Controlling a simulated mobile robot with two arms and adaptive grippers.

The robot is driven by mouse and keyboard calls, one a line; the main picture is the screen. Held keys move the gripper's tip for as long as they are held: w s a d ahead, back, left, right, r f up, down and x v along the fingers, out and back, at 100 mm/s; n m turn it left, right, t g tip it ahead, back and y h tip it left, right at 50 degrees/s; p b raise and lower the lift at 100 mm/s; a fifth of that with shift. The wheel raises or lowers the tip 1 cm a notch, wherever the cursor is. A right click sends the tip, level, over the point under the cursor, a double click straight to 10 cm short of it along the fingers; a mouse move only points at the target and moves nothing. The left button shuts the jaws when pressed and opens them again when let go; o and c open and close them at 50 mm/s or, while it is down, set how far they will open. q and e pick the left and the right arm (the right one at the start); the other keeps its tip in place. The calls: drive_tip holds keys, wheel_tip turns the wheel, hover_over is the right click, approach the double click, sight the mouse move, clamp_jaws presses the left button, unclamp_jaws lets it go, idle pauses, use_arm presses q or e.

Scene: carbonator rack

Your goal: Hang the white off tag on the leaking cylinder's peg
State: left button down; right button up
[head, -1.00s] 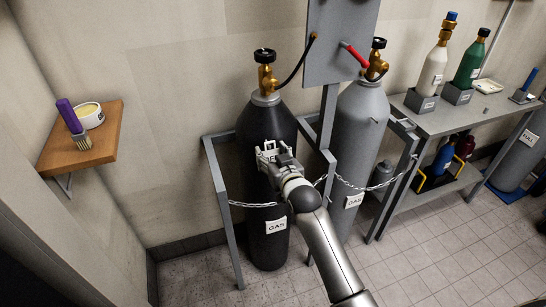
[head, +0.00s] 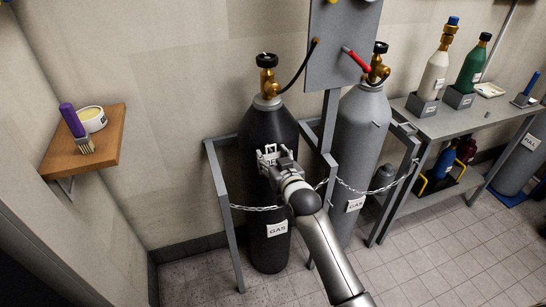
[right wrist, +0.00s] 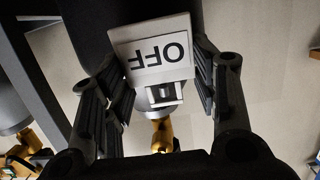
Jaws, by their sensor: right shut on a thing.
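My right gripper (head: 272,160) is shut on the white off tag (right wrist: 153,50). In the right wrist view the tag reads OFF upside down, between the two fingers. In the head view the tag is a small white shape at the fingertips, in front of the black cylinder (head: 268,125). I cannot tell whether it touches the cylinder. The grey cylinder (head: 361,110) stands to the right, with a small peg (head: 376,124) on its upper side. A peg on the black cylinder is not visible; the gripper and tag cover part of its front. My left gripper is out of view.
A grey rack frame (head: 221,200) and chain (head: 255,208) surround the cylinders. A hose runs from the black cylinder's brass valve (head: 268,80) to a grey panel (head: 340,40). A wooden shelf (head: 105,140) is at left, a bench (head: 455,121) with bottles at right.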

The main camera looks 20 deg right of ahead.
drive_tip(key=shift+w+r, duration=0.2)
drive_tip(key=shift+r, duration=0.2)
drive_tip(key=shift+w, duration=0.1)
drive_tip(key=shift+w+f, duration=0.25)
drive_tip(key=shift+a, duration=0.1)
drive_tip(key=shift+f, duration=0.45)
idle(0.6)
drive_tip(key=shift+w+f, duration=0.1)
drive_tip(key=shift+w, duration=0.05)
idle(0.5)
drive_tip(key=o, duration=1)
drive_tip(key=shift+o, duration=0.2)
